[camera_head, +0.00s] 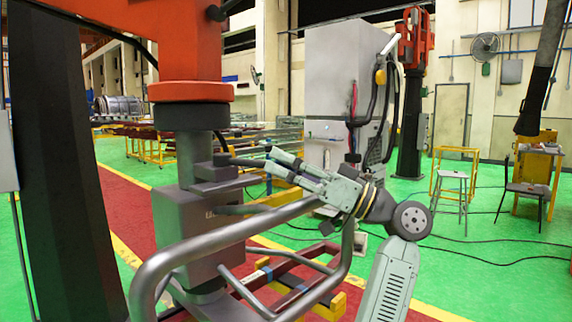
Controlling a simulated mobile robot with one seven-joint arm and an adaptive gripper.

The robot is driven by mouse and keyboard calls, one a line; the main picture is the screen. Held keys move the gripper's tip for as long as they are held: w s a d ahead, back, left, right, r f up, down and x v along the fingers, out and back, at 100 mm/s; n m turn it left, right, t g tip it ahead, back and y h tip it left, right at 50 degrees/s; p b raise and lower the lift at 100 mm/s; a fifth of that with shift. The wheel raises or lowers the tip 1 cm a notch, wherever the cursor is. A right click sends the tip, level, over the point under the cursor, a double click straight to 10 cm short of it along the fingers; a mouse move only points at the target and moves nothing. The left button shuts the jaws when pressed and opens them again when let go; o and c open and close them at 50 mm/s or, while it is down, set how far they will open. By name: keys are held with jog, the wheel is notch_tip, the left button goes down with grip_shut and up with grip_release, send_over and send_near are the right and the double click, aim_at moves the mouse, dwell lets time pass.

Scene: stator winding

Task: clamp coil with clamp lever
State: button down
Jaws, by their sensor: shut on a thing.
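My gripper (272,160), grey-green with two fingers, reaches in from the right at the grey clamp machine (183,232). Its fingertips are closed on the end of a dark bar, which looks like the clamp lever (238,161). The lever sticks out to the right from the dark clamp head near the top of the grey column. The exact contact is small and hard to see. I cannot clearly pick out the coil in the clamp. Long dark-red bars with blue bands (292,262) lie lower down, behind the tube frame.
A thick grey tube frame (235,235) curves in front of the machine, below my gripper and close to my arm. An orange machine body (190,45) hangs above. A grey cabinet (340,75) with hoses stands behind. Green floor is open at the right, with a stool (453,190) and chair.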

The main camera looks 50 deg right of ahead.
dwell(0.3)
jog(key=c, duration=1.1)
grip_release()
jog(key=v, duration=1.2)
